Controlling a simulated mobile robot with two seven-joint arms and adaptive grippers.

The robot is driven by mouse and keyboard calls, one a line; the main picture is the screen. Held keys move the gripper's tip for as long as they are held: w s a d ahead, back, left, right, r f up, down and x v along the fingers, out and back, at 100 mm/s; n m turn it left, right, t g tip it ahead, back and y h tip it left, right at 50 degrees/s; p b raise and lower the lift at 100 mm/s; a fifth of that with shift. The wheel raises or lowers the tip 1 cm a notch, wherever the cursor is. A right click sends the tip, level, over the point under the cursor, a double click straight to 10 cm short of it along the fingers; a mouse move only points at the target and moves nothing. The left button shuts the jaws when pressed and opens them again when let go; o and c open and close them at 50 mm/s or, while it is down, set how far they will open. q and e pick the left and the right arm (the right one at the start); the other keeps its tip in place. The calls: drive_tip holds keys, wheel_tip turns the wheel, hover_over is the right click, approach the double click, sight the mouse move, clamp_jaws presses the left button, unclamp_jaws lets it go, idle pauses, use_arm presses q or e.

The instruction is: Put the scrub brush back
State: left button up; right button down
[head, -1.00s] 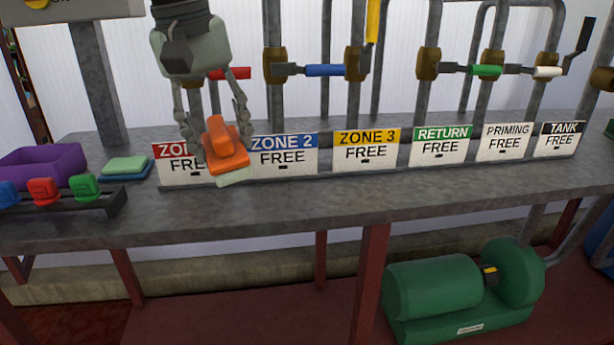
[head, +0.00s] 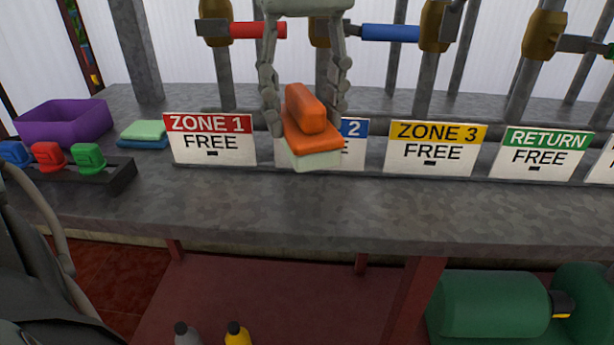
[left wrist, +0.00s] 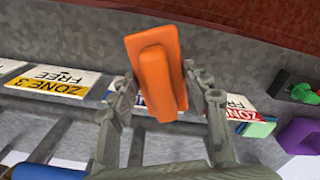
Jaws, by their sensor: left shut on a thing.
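The scrub brush (head: 308,122) has an orange body and handle with a pale bristle block below. My left gripper (head: 304,110) is shut on it and holds it in front of the Zone 2 sign (head: 350,145), partly hiding that sign. The brush hangs with its bristles downward, above the bench. In the left wrist view the orange brush (left wrist: 158,72) sits between the two fingers (left wrist: 165,90). My right gripper is not in view.
The grey bench (head: 240,205) carries a purple bin (head: 62,124), stacked green and blue sponges (head: 143,132), and a rack with blue, red and green items (head: 80,170). Zone 1 (head: 211,143), Zone 3 (head: 433,150) and Return (head: 543,155) signs stand along it. Pipes rise behind. The front strip is clear.

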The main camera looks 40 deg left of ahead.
use_arm(q)
wheel_tip(320, 180, down, 5)
drive_tip(key=shift+w, duration=0.1)
wheel_tip(320, 180, down, 4)
drive_tip(key=shift+f, duration=0.2)
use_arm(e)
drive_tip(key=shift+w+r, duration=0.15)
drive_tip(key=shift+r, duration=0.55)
use_arm(q)
drive_tip(key=shift+b, duration=0.3)
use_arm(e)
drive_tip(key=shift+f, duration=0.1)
use_arm(q)
drive_tip(key=o, duration=1)
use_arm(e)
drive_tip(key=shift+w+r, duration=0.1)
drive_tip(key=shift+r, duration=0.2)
